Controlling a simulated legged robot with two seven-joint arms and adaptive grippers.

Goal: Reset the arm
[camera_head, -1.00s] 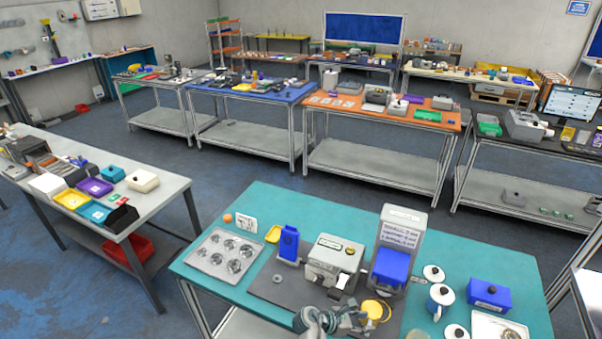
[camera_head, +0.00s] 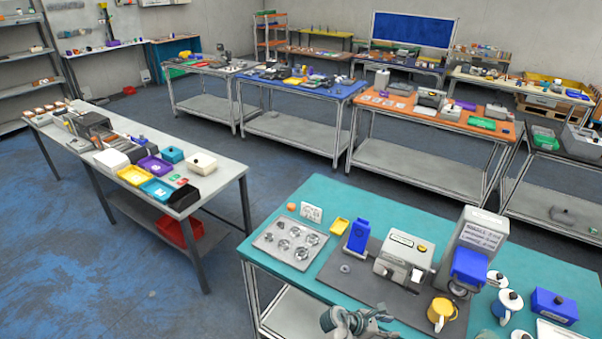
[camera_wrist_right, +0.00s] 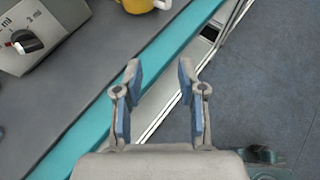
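My right gripper (camera_wrist_right: 159,82) is open and empty in the right wrist view, its two fingers apart over the table's front edge and the floor. In the head view my right gripper (camera_head: 358,322) shows only partly at the bottom, in front of the teal table (camera_head: 415,215). A yellow mug (camera_head: 440,312) stands on the dark mat to the right of it. The mug (camera_wrist_right: 140,4) also shows cut off at the top of the wrist view, apart from the fingers. My left gripper is not in view.
The teal table holds a grey machine (camera_head: 403,257), a dispenser with a blue front (camera_head: 468,267), a metal tray with round cups (camera_head: 290,242), white lidded mugs and a blue box (camera_head: 554,306). A grey table (camera_head: 225,173) with coloured bins stands left. Blue floor lies clear between them.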

